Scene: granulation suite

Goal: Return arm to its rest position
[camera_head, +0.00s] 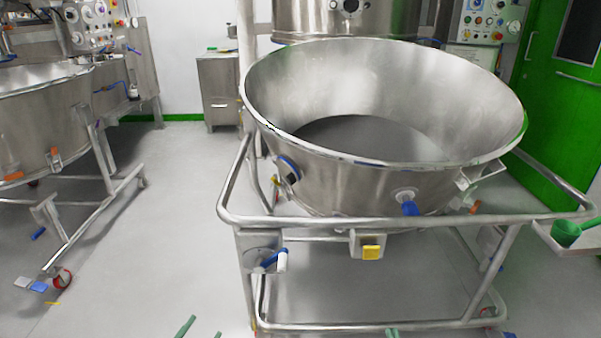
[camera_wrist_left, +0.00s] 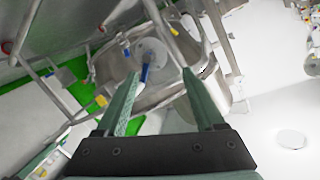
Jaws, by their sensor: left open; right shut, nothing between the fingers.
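My left gripper (camera_head: 201,331) shows only as two green fingertips at the bottom edge of the head view, apart and with nothing between them. In the left wrist view its fingers (camera_wrist_left: 160,74) are spread and empty, with the steel trolley frame and a blue-handled fitting beyond them. A small green tip of my right gripper (camera_head: 392,332) shows at the bottom edge; it looks closed and holds nothing visible. Both arms are otherwise out of the head view.
A large open steel bowl (camera_head: 390,185) on a wheeled tubular frame (camera_head: 400,222) fills the middle. Another steel vessel (camera_head: 45,125) stands at the left. A green scoop (camera_head: 567,232) lies at the right edge. The grey floor (camera_head: 150,240) between the vessels is clear.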

